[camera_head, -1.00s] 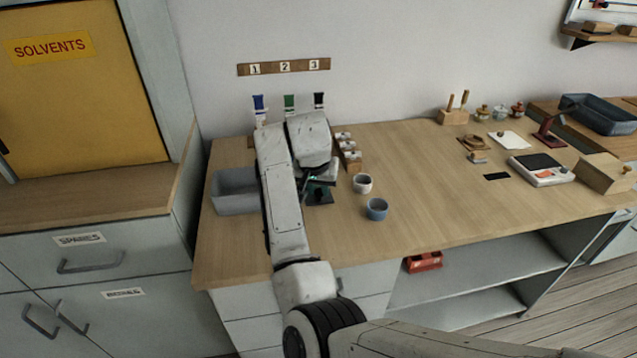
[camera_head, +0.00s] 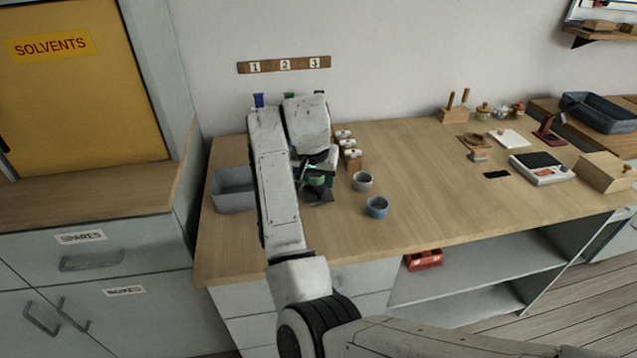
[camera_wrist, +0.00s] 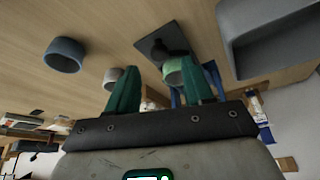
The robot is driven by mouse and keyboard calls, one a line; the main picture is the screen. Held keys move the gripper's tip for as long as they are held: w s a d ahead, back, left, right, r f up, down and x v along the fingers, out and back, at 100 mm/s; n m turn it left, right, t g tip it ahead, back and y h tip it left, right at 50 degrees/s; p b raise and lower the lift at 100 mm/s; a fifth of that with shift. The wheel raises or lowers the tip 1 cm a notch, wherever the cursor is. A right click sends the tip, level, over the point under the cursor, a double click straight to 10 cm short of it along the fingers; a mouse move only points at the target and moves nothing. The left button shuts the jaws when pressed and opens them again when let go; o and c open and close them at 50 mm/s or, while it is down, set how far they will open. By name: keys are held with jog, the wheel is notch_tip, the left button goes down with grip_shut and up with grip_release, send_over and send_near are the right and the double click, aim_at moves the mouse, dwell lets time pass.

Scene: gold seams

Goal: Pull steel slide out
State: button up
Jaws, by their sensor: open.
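My gripper (camera_head: 317,179) is low over the left part of the workbench, below the wrist in the head view. In the wrist view its two green fingers (camera_wrist: 160,76) are apart, with nothing clearly held between them. A dark square plate (camera_wrist: 163,36) lies on the bench just beyond the fingers, and its edge also shows in the head view (camera_head: 319,198). A pale green round piece (camera_wrist: 174,70) shows at the plate, partly hidden by the right finger. I cannot make out which part is the steel slide; my arm and fingers cover much of this spot.
A grey bin (camera_head: 233,191) stands left of my arm. A white cup (camera_head: 363,182) and a blue cup (camera_head: 377,207) stand close on the right. A wooden block with white-topped pieces (camera_head: 350,155) is behind them. The bench middle is clear.

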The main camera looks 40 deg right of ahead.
jog(key=v, duration=0.7)
jog(key=shift+s+f, duration=0.1)
jog(key=shift+f, duration=0.05)
dwell(0.3)
